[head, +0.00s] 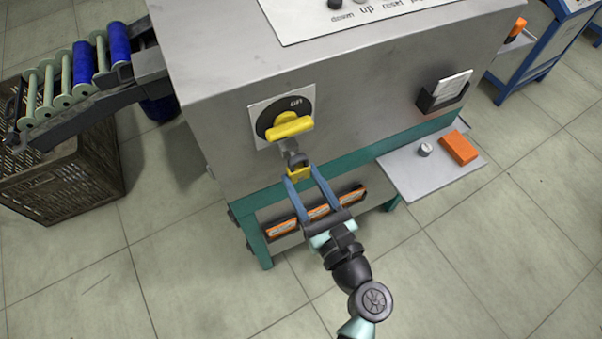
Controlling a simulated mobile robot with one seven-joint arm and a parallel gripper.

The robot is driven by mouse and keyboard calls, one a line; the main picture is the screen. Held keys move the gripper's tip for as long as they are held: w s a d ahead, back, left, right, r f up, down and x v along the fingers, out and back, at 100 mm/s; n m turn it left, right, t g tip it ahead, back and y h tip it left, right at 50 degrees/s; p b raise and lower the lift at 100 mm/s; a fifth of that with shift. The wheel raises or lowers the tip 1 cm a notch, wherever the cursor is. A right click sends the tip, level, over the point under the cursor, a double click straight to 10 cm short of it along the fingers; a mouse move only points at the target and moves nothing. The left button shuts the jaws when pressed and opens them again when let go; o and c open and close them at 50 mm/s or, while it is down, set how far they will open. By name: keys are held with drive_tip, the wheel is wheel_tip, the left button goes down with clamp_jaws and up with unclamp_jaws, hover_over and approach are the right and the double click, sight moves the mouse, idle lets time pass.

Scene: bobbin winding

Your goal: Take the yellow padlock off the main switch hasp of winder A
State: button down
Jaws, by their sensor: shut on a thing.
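The yellow padlock (299,173) is at the hasp (295,157) below the main switch, on the front of the grey winder cabinet (220,110). The main switch (287,124) has a yellow handle on a black disc and a pale plate. My gripper (300,176) reaches up from below, its two blue fingers on either side of the padlock and shut on it. The fingers partly cover the padlock's sides. I cannot tell whether its shackle is still through the hasp.
Several orange boxes (318,212) sit on a ledge under the cabinet. A grey side shelf (410,178) at the right holds an orange block (459,148) and a small round knob-like piece (425,149). A black card holder (440,96) is on the front. A spool chute (105,85) and brown crate (60,180) stand left.

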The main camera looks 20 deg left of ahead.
drive_tip(key=shift+p+v, duration=0.45)
drive_tip(key=shift+v, duration=1.8)
